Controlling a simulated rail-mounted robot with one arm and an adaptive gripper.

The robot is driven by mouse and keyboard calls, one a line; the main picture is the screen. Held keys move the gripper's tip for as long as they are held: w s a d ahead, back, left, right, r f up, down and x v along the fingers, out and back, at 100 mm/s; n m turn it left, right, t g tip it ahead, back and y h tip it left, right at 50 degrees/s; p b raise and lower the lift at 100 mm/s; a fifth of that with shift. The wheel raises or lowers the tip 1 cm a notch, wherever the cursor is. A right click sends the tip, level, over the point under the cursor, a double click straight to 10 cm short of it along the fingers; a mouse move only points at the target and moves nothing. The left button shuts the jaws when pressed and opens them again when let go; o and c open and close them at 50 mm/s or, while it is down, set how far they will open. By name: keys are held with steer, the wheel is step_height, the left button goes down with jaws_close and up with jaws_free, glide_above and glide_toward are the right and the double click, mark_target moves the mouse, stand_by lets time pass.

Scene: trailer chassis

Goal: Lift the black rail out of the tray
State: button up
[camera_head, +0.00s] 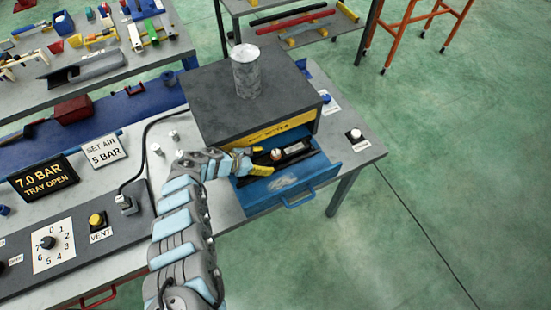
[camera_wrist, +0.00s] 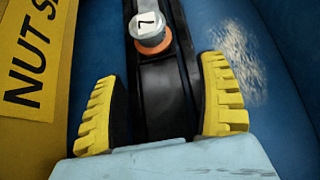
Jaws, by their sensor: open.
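The black rail (camera_head: 296,149) lies in the open blue tray (camera_head: 285,184), under the front of the grey box. In the wrist view the black rail (camera_wrist: 163,90) runs lengthwise between my fingers. A silver cylinder marked 7 with an orange ring (camera_wrist: 150,35) sits on it. My gripper (camera_head: 262,162) is at the tray; in the wrist view my gripper (camera_wrist: 164,105) has its yellow ribbed fingers apart, one on each side of the rail. A gap shows beside the rail on the left; I cannot tell whether the right finger touches it.
The grey box (camera_head: 220,95) with a yellow label stands over the tray, a metal cylinder (camera_head: 246,72) on top. The tray's handle (camera_head: 299,198) faces the front. A sign (camera_head: 44,177) reads "7.0 BAR TRAY OPEN".

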mark_target(272, 157)
steer(key=d, duration=0.1)
steer(key=w+d, duration=0.1)
steer(key=d, duration=0.1)
steer(key=shift+w+d+f+b, duration=0.2)
steer(key=shift+w+d+b, duration=0.1)
steer(key=shift+w+d, duration=0.1)
steer(key=shift+w+d+f, duration=0.1)
steer(key=shift+d+f, duration=0.05)
steer(key=shift+d, duration=0.05)
jaws_close()
